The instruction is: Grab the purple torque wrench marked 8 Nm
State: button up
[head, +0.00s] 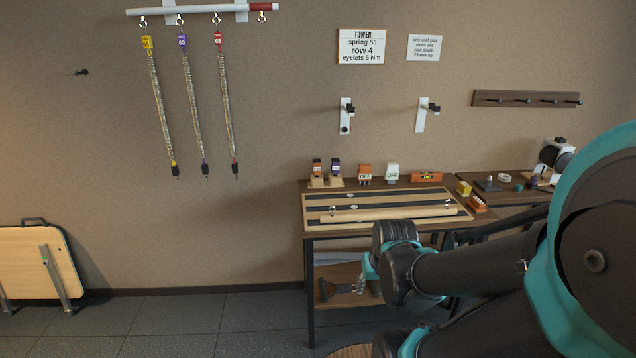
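Two small tools stand upright in a wooden holder (325,183) at the back left of the workbench (308,215). The right one has a purple body (336,169) and a pale label, and looks like the purple torque wrench; its marking is too small to read. The left one (317,169) is orange with a dark top. My gripper (362,284) is at the end of my arm, in front of the bench and below its top, well apart from both tools. Its fingers are small and partly hidden by my wrist, so I cannot tell their opening.
A wooden bar (385,214) with eyelets lies on the bench mat. Springs (193,110) hang on the left wall. Open floor (180,320) lies left of the bench.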

aim_at(335, 164)
jog(key=i+l+u, duration=0.15)
jog(key=i+l, duration=0.25)
jog(key=i, duration=0.15)
jog(key=k+l+u, duration=0.1)
jog(key=l+u, duration=0.25)
jog(key=l, duration=0.85)
